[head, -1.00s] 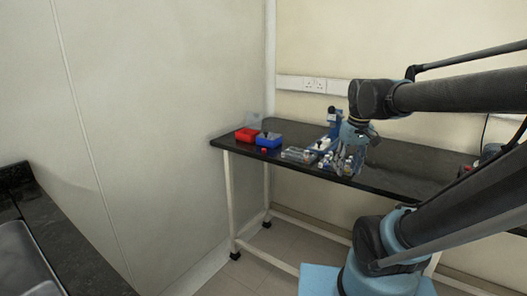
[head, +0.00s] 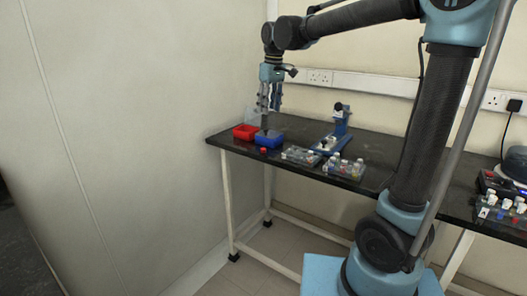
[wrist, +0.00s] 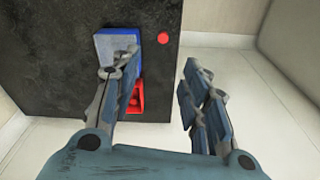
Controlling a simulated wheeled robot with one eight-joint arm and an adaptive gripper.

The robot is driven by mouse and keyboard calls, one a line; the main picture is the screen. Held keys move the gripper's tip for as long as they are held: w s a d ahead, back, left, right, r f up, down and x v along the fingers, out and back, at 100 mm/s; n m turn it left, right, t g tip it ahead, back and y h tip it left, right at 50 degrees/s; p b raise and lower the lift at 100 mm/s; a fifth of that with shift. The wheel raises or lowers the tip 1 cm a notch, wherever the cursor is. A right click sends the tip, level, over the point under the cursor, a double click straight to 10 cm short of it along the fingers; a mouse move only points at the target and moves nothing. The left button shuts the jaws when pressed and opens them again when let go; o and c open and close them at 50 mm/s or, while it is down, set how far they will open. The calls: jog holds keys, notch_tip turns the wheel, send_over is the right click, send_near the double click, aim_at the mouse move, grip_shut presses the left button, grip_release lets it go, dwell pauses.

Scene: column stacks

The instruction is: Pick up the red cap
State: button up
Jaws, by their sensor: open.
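The red cap (head: 263,150) is a small red disc on the black bench top, just in front of the blue bin, near the bench's front edge. In the wrist view the red cap (wrist: 163,38) lies on the black surface near the bench edge, to the right of the blue bin. My gripper (head: 269,105) hangs pointing down above the blue bin, high over the bench and apart from the cap. In the wrist view my gripper (wrist: 162,75) has its fingers spread wide with nothing between them.
A blue bin (head: 269,142) and a red bin (head: 245,132) stand at the bench's left end. Clear racks of vials (head: 300,156) and a blue stand (head: 341,125) are to the right. A wall is close on the left.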

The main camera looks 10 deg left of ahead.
send_over(264, 149)
notch_tip(264, 149, down, 11)
jog(key=shift+d+r, duration=0.1)
jog(key=shift+d, duration=0.05)
jog(key=shift+a+f, duration=0.15)
jog(key=shift+f, duration=1.5)
jog(key=shift+a+f, duration=0.1)
jog(key=shift+f, duration=1.5)
jog(key=shift+w, duration=0.1)
jog(key=shift+c, duration=0.6)
jog(key=c, duration=0.6)
jog(key=shift+c, duration=0.3)
